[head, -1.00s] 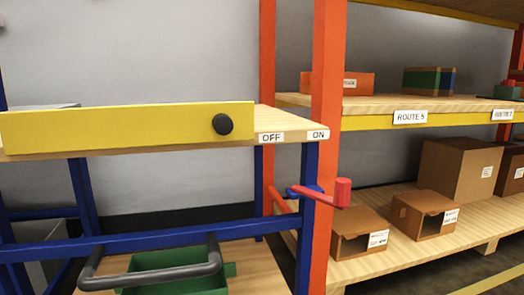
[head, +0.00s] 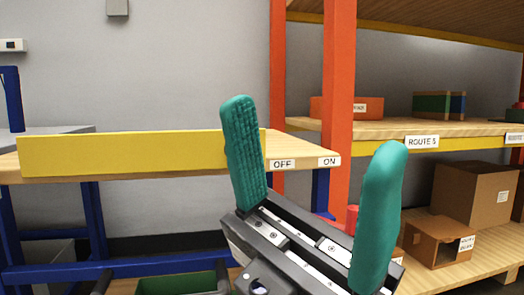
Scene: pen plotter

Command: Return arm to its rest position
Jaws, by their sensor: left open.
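My left gripper (head: 314,125) is in the foreground of the head view, right of centre, with its two teal fingers pointing up. The fingers are wide apart and nothing is held between them. The gripper stands in front of the right end of a workbench with a yellow board (head: 110,153) along its front. The OFF label (head: 282,164) and the ON label (head: 328,161) show between the fingers. A red lever handle (head: 352,216) shows only in part behind the right finger. My right gripper is out of view.
An orange rack post (head: 339,80) rises behind the gripper. The rack's shelves (head: 440,130) to the right hold cardboard boxes (head: 473,193) and an orange box (head: 335,106). A green bin (head: 180,284) sits low under the workbench. The space above the workbench is clear.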

